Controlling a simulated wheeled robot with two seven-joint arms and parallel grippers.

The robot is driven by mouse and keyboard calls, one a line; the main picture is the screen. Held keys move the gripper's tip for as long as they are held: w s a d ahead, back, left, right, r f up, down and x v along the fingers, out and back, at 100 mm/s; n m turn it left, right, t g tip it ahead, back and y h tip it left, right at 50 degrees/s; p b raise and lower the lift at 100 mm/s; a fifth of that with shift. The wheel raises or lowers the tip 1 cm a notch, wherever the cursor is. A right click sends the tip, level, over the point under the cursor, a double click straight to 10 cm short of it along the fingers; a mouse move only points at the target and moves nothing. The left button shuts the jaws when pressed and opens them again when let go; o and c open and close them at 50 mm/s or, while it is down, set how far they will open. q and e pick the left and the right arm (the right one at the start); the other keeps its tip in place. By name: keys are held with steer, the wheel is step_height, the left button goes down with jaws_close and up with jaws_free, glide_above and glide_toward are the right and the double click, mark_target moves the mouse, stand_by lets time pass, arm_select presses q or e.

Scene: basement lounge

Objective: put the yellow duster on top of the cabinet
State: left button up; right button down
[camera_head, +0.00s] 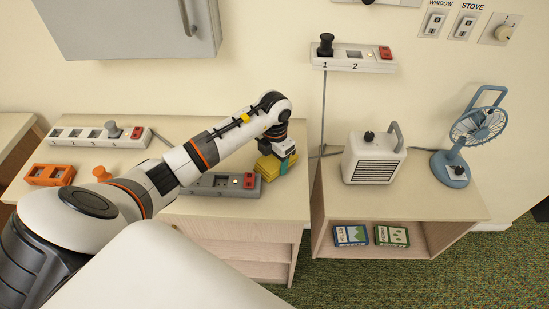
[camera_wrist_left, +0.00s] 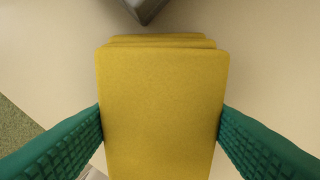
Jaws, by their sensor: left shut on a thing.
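The yellow duster (camera_head: 267,168) is a folded yellow block at the right end of the left wooden cabinet's top. In the left wrist view the duster (camera_wrist_left: 160,105) fills the space between the two teal fingers. My left gripper (camera_head: 279,162) points down and is shut on it. I cannot tell whether the duster touches the surface below. The left wooden cabinet (camera_head: 235,208) has a pale top and a front with shelves or drawers. A grey wall cabinet (camera_head: 130,28) hangs at the upper left. My right gripper is not in view.
A grey power strip (camera_head: 215,183) lies just left of the duster. A white power strip (camera_head: 95,137) and an orange one (camera_head: 50,175) are farther left. The lower unit on the right holds a white heater (camera_head: 373,160) and a blue fan (camera_head: 452,168).

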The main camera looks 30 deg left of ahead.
mark_target(275, 159)
arm_select(q)
steer(key=shift+f, duration=0.15)
steer(key=o, duration=1)
steer(key=shift+c, duration=0.2)
steer(key=shift+r, duration=0.35)
step_height(275, 159, up, 12)
steer(key=b, duration=0.2)
steer(key=shift+f, duration=0.15)
